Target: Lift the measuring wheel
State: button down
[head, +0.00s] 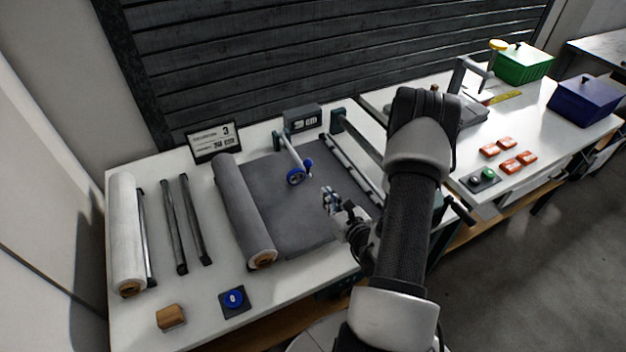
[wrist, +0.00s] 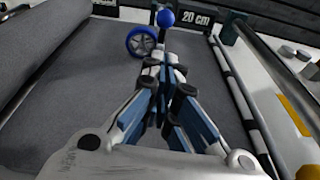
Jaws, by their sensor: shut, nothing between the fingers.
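The measuring wheel (head: 296,175) is a blue-rimmed wheel on a pale arm. The arm reaches down from a post at the back of the table, and the wheel is at the grey sheet (head: 290,213). A blue ball knob shows beside it. In the wrist view the wheel (wrist: 141,41) is at the upper middle, with the blue knob (wrist: 166,18) to its right, straight beyond my fingertips. My gripper (head: 329,198) is shut and empty above the sheet, nearer and to the right of the wheel. I cannot tell the gap between fingertips and knob.
A grey roll (head: 241,210) lies left of the sheet. A rail with a bar (head: 356,170) runs along its right side. A display box (head: 302,117) stands behind the wheel. A wooden block (head: 171,317) and blue button (head: 234,299) sit at the front.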

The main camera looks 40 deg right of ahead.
aim_at(308, 174)
jog(key=b+x, duration=0.2)
jog(key=x, duration=0.8)
jog(key=shift+r, duration=0.15)
